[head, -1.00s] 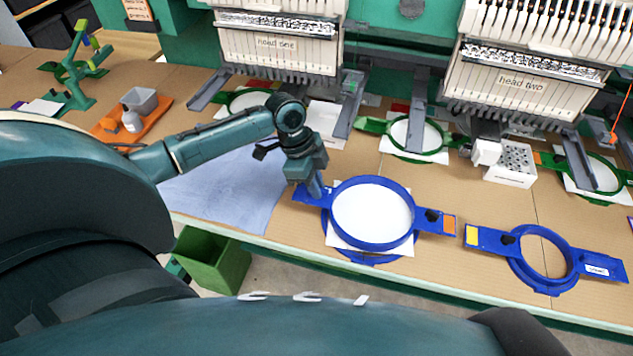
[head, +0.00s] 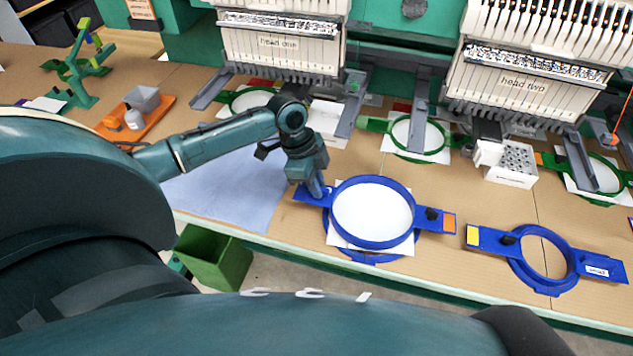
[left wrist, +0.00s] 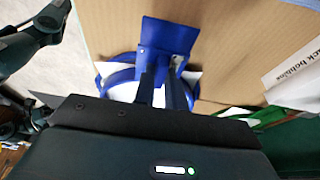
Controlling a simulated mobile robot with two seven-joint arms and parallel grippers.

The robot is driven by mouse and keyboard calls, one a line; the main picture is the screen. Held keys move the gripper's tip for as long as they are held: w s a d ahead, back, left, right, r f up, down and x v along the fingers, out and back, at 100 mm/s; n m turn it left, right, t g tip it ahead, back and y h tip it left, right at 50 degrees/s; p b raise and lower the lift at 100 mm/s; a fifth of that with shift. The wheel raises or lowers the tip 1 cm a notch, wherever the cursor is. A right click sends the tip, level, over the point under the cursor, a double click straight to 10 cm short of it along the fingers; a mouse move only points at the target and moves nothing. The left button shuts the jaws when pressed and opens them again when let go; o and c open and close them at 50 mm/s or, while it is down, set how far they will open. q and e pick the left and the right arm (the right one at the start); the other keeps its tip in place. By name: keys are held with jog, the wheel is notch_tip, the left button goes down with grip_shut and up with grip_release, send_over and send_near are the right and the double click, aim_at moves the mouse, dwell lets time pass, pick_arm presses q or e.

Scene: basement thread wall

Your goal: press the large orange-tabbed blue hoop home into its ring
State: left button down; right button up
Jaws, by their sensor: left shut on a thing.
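The large blue hoop (head: 410,208) has an orange tab (head: 449,223) on its right arm and white material (head: 372,213) across its opening. It sits over a blue ring (head: 372,257), whose lower edge shows beneath it at the front, with white sheet corners between them. The hoop looks raised and offset from the ring; I cannot tell how closely they touch. My left gripper (head: 316,190) is shut on the hoop's left arm. In the left wrist view, the fingers (left wrist: 165,90) meet the blue hoop's arm (left wrist: 168,38). My right gripper is not in view.
A smaller blue hoop with a yellow tab (head: 473,235) lies to the right. A blue cloth (head: 225,190) lies left of the hoop. Green hoops (head: 420,135) sit under the machine heads behind. A green bin (head: 215,258) stands below the table's front edge.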

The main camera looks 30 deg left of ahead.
pick_arm(q)
jog(key=shift+b+x, duration=0.45)
jog(key=shift+x, duration=0.4)
dwell(0.4)
jog(key=shift+s+a+p, duration=0.15)
jog(key=shift+a+p, duration=0.05)
jog(key=shift+p, duration=0.25)
jog(key=shift+s+f, duration=0.25)
jog(key=shift+f, duration=0.35)
dwell(1.1)
jog(key=c, duration=1.4)
grip_release()
jog(key=shift+w, duration=0.15)
jog(key=shift+r, duration=0.1)
